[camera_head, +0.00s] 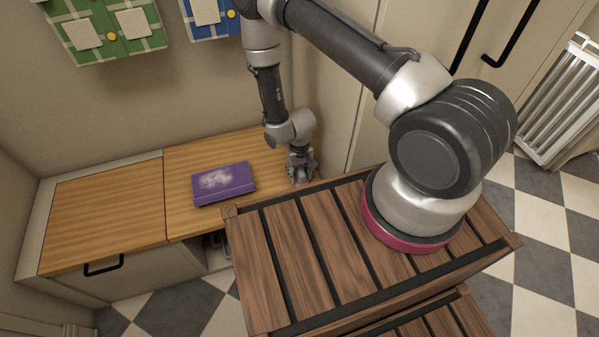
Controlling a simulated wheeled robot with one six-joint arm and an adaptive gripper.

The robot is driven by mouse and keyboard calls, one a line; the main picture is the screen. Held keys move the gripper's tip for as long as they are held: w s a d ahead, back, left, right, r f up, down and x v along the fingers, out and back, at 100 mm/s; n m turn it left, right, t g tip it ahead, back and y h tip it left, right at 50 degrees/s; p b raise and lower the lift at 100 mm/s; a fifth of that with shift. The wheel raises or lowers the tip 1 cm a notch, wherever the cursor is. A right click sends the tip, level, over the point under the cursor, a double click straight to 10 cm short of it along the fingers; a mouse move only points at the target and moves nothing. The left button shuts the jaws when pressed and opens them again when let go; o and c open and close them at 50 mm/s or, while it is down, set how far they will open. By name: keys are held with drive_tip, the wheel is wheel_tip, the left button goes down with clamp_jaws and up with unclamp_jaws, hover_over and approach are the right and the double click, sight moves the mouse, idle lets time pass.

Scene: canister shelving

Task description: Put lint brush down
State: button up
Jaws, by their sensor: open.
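My gripper (302,177) points down over the right end of the wooden bench top (120,199), close to the cabinet side. Its jaws are open. A small pinkish-grey patch shows between or just below the fingertips; it may be part of the lint brush, but it is too small and too covered by the fingers to tell. No lint brush shows clearly anywhere else. I cannot tell whether the fingers touch anything.
A purple box (223,183) lies on the bench left of my gripper. The bench's left half is clear. A dark slatted wooden top (285,262) stands in front. Green (104,28) and blue (212,18) hangings are on the wall. A white rack (563,103) leans at right.

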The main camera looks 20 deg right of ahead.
sight(299, 168)
wheel_tip(299, 168, up, 12)
idle(0.4)
drive_tip(key=shift+r, duration=0.1)
idle(0.3)
